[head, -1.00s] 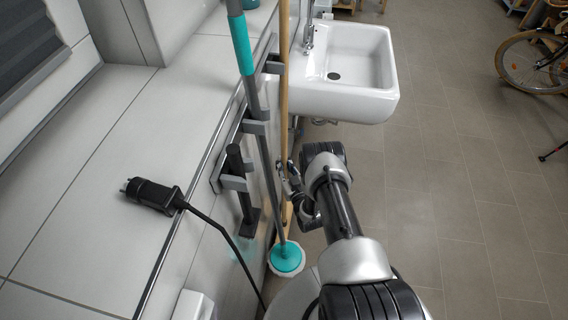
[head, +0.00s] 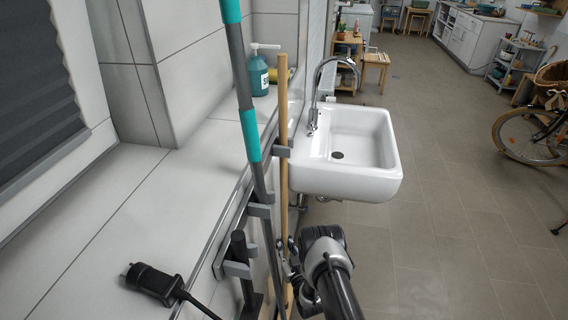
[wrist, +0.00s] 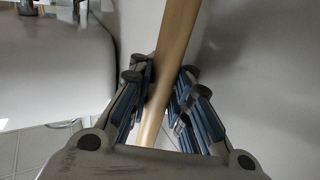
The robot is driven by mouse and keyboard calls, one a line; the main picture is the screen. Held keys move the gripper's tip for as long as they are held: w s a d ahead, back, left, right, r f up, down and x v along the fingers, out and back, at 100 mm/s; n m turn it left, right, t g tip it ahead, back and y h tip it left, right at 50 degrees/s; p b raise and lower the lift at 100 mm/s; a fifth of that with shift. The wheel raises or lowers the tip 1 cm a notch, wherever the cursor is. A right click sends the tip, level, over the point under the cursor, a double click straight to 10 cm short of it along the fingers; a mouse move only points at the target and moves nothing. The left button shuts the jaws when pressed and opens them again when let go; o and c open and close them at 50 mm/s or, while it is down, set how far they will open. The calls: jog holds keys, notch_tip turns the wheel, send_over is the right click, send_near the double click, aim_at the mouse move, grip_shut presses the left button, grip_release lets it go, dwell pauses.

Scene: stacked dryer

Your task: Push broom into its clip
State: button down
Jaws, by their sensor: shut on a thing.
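The broom's wooden handle (head: 283,150) stands nearly upright beside the wall rail, between the teal-and-grey mop and the sink. A grey clip (head: 283,151) on the rail is level with the upper handle; whether the handle sits inside it or just against its front, I cannot tell. My gripper (head: 287,250) is low on the handle. In the wrist view the handle (wrist: 172,60) runs between the two fingers of my gripper (wrist: 160,82), which are shut on it. The broom head is out of view.
The mop (head: 240,90) leans in a holder left of the broom. A dark-handled tool (head: 240,245) hangs lower on the rail. The white sink (head: 345,155) is close on the right. A black plug (head: 152,283) lies on the ledge.

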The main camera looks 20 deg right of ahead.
jog(key=shift+w+a+r, duration=0.1)
jog(key=c, duration=1.4)
grip_release()
jog(key=shift+f, duration=0.2)
jog(key=s, duration=1.2)
jog(key=shift+a+r, duration=0.15)
jog(key=shift+a, duration=0.1)
jog(key=shift+s, duration=0.15)
